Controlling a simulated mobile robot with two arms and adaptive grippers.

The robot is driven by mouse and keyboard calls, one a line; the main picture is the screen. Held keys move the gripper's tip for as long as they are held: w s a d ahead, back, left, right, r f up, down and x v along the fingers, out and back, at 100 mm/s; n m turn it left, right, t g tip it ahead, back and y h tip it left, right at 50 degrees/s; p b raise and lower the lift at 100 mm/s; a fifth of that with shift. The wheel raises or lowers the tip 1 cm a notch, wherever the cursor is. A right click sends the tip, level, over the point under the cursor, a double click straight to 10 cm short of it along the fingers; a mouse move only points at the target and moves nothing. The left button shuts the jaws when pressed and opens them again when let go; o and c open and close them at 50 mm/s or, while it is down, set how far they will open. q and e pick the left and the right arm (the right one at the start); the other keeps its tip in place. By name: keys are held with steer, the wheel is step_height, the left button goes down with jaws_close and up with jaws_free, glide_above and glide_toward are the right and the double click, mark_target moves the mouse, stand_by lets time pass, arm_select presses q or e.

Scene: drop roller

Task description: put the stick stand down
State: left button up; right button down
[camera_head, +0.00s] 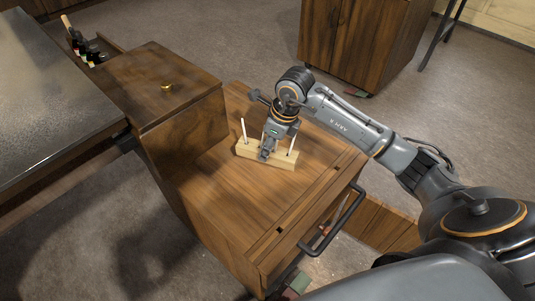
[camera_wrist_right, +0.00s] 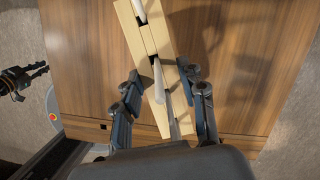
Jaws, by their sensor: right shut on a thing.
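The stick stand (camera_head: 286,160) is a pale wooden block with thin white sticks standing up in it.
A raised wooden box with a brass knob (camera_head: 167,86) stands left of the cabinet top. A dark bar handle (camera_head: 335,222) is at the cabinet's front. The top is bare around the stand. Bottles (camera_head: 88,50) stand in a tray at the far left.

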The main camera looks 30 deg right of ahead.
steer(key=shift+w+d+f, duration=0.25)
steer(key=shift+w+f, duration=0.4)
steer(key=shift+f, duration=0.15)
step_height(320, 180, down, 3)
steer(key=shift+f+b, duration=0.1)
steer(key=shift+b, duration=0.2)
arm_select(q)
steer(key=shift+w+r, duration=0.3)
steer(key=shift+r, duration=0.2)
steer(key=shift+w+r, duration=0.3)
steer(key=shift+r, duration=0.2)
steer(key=shift+s+f, duration=0.1)
arm_select(e)
steer(key=c, duration=1.2)
jaws_free()
steer(key=shift+f, duration=0.1)
steer(key=o, duration=0.4)
arm_select(q)
steer(key=shift+w+d+r, duration=0.1)
steer(key=shift+w+r, duration=0.1)
steer(key=shift+r, duration=0.15)
arm_select(e)
steer(key=shift+o, duration=0.2)
